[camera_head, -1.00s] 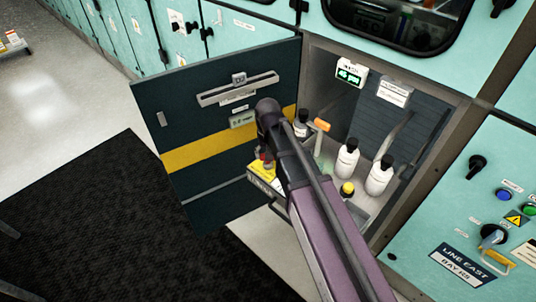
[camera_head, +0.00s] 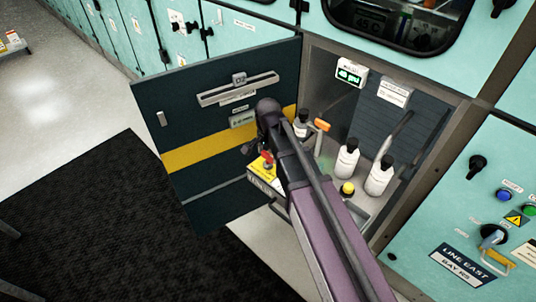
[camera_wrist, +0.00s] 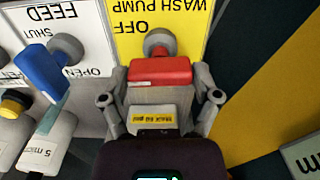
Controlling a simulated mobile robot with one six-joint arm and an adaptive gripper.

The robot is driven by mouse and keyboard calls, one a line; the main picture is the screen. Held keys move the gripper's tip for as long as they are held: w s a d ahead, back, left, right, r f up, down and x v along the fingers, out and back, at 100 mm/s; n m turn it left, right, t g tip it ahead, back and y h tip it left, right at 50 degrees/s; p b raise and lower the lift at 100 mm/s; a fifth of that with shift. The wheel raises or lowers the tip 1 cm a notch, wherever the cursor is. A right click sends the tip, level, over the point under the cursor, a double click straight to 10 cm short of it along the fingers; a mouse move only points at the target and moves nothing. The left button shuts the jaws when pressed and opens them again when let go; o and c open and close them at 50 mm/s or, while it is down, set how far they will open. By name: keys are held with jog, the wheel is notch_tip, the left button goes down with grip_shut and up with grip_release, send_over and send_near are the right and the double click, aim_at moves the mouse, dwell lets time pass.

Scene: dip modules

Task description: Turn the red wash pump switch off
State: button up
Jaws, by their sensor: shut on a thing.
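The red wash pump switch (camera_wrist: 160,71) shows in the wrist view as a red bar handle on a grey round shaft. It stands on a yellow plate (camera_wrist: 190,15) marked "WASH PUMP" and "OFF", upside down in this view. My gripper (camera_wrist: 159,78) has one finger at each end of the red handle and is shut on it. In the head view the red switch (camera_head: 267,158) is small, on a yellow-fronted box beside the open cabinet door. My arm partly hides the box, and the finger contact is too small to see there.
A blue feed handle (camera_wrist: 45,72) stands close left of my gripper in the wrist view. The open dark door (camera_head: 215,140) with a yellow stripe borders the other side. White bottles (camera_head: 346,162) and an orange-tipped handle (camera_head: 322,125) are inside the cabinet.

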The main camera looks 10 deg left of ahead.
jog(key=shift+m, duration=0.3)
jog(key=o, duration=1)
jog(key=shift+c, duration=0.2)
jog(key=shift+n, duration=0.5)
